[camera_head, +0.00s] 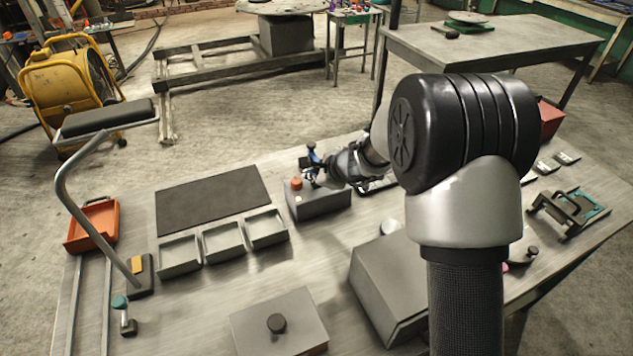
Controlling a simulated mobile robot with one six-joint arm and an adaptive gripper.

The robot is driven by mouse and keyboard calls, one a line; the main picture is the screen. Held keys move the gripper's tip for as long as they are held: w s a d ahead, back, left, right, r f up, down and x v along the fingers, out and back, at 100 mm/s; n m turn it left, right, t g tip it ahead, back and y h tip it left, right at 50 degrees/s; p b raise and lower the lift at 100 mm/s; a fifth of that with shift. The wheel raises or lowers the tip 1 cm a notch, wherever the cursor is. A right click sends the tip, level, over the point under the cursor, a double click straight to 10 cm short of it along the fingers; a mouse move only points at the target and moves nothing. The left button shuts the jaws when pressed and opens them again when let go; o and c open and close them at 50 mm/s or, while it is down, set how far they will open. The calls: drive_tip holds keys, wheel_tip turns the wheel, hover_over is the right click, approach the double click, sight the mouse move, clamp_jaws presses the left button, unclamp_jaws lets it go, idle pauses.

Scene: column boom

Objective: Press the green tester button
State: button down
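My gripper (313,168) is over the box's top, just right of the orange-red button. Blue and dark parts show at its tip. I cannot tell whether it touches the box or whether its fingers are open. No green button shows on the box; the gripper covers part of the top.
Three grey trays (180,268) and a dark mat (212,203) lie left of the box. A teal-topped knob (119,301) stands at the front left near a curved metal post. An orange bin (92,240), a knobbed grey block (301,322) and a larger grey case (384,309) are also there.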

sight(314, 185)
drive_tip(key=shift+r, duration=0.1)
drive_tip(key=shift+r+p, duration=0.65)
drive_tip(key=shift+r, duration=0.1)
drive_tip(key=shift+r+p, duration=2.05)
drive_tip(key=shift+r, duration=0.45)
